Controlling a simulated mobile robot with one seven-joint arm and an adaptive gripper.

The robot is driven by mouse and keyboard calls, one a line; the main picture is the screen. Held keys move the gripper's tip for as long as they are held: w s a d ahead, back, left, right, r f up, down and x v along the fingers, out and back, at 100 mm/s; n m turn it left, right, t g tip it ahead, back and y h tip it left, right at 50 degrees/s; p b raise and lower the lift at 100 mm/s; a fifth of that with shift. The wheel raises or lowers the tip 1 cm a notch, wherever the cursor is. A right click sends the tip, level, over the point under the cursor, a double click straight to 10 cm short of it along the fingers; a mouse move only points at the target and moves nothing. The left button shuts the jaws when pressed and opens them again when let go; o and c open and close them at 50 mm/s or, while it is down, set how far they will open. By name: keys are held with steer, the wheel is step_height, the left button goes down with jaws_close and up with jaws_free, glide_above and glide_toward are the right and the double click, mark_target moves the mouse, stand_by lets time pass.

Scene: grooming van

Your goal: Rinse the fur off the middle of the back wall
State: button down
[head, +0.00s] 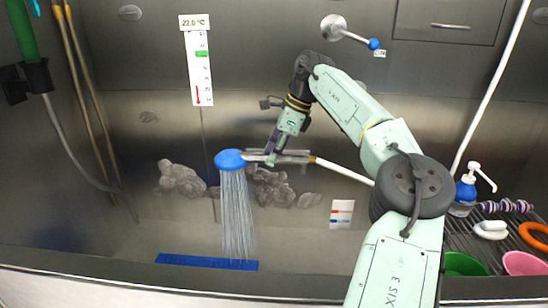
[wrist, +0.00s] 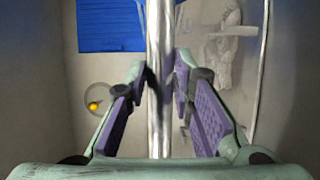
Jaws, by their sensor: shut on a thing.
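My gripper (head: 273,157) is shut on the metal handle of the shower head (head: 230,160), and the handle also runs between its purple pads in the wrist view (wrist: 160,90). The blue head faces down, and water (head: 238,215) streams from it towards the tub floor. Grey clumps of fur (head: 180,179) cling to the middle of the back wall (head: 250,110), left of the spray. More fur (head: 272,188) is right of it, with a smaller clump (head: 308,200) further right. The stream hides part of the wall between them.
A lever with a blue knob (head: 374,43) is on the upper wall, right of a thermometer (head: 198,60) reading 22.0 °C. A blue mat (head: 190,262) lies on the tub floor. A drain with a yellow ball (wrist: 95,106) shows below. A pump bottle (head: 464,192) and bowls stand at right.

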steer(key=s+b, duration=0.4)
steer(key=s, duration=0.6)
step_height(320, 180, up, 6)
steer(key=p, duration=0.5)
steer(key=shift+s+d, duration=0.3)
steer(key=shift+s, duration=0.15)
steer(key=shift+d, duration=0.1)
steer(key=s+d+f+n+t+b, duration=0.1)
steer(key=s+d+t+b, duration=0.6)
steer(key=b, duration=1.7)
steer(key=shift+s+f+n+t+y+b, duration=0.2)
steer(key=shift+f+n+t+y+b, duration=0.35)
steer(key=shift+t, duration=1.35)
steer(key=shift+d+r, duration=0.1)
steer(key=shift+r, duration=0.1)
